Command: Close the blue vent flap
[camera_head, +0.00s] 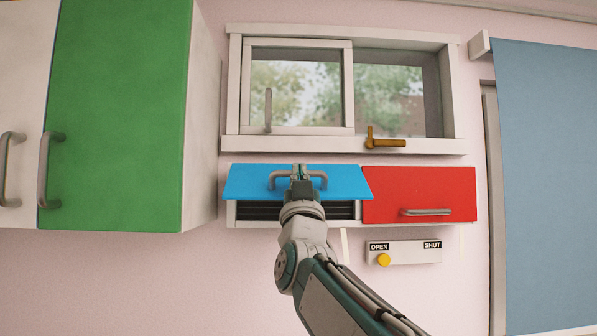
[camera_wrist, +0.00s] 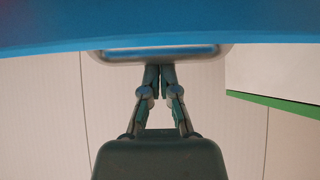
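The blue vent flap (camera_head: 245,182) is tilted outward from the wall, and dark slats (camera_head: 258,211) show below its lower edge. Its grey handle (camera_head: 318,175) runs across its front. In the wrist view the flap (camera_wrist: 60,28) fills the top, with the handle (camera_wrist: 115,55) under it. My gripper (camera_head: 298,172) is at the middle of the handle. In the wrist view the two fingers (camera_wrist: 160,70) are drawn together, side by side along the bar, with their tips at the handle. They do not visibly clasp the bar; contact is unclear.
A red flap (camera_head: 420,188) lies flat beside the blue one. Above is a window (camera_head: 345,95) with a brown latch (camera_head: 385,141). Below right is an OPEN/SHUT slider with a yellow knob (camera_head: 384,260). A green cabinet door (camera_head: 115,110) stands left, a blue panel (camera_head: 548,180) right.

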